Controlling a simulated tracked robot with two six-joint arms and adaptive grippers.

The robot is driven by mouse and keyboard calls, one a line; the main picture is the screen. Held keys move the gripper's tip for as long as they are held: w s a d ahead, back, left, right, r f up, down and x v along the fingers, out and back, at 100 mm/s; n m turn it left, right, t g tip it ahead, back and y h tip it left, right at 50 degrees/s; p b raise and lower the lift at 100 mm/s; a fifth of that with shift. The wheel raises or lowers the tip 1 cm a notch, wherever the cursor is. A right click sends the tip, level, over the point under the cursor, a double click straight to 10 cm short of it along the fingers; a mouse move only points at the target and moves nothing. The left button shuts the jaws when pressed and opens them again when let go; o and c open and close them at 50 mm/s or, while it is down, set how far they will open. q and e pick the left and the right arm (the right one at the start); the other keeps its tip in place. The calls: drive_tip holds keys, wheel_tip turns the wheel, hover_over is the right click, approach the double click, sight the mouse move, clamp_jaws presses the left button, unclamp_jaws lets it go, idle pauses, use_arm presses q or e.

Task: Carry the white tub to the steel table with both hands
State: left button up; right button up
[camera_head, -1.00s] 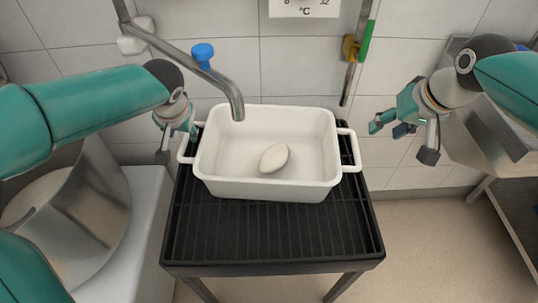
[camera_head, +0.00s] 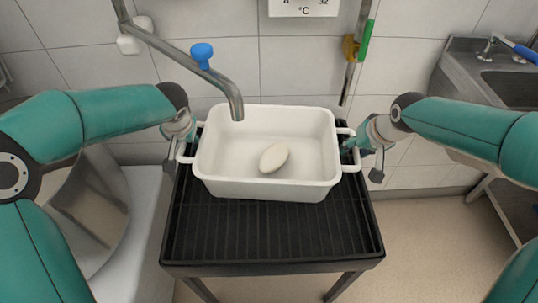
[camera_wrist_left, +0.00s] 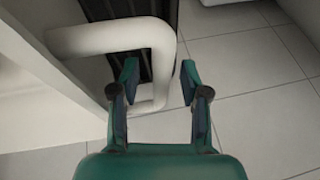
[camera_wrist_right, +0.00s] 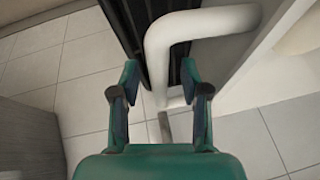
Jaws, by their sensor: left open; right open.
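The white tub (camera_head: 222,187) stands on a black ribbed stand and holds a pale oval lump (camera_head: 273,158). It has a loop handle on each end. My left gripper (camera_head: 182,150) is at the left handle (camera_head: 184,158); in the left wrist view the open fingers (camera_wrist_left: 160,85) are on both sides of part of the handle (camera_wrist_left: 110,38). My right gripper (camera_head: 362,157) is at the right handle; in the right wrist view the open fingers (camera_wrist_right: 160,88) are on both sides of part of that handle (camera_wrist_right: 205,24). Whether any finger touches is unclear.
The black stand (camera_head: 270,240) is bare in front of the tub. A tap with a blue knob (camera_head: 202,52) reaches over the tub's back left. A steel pot (camera_head: 95,205) is at left. A steel sink unit (camera_head: 462,68) is at right, with open floor before it.

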use_arm(q)
clamp_jaws()
use_arm(e)
clamp_jaws()
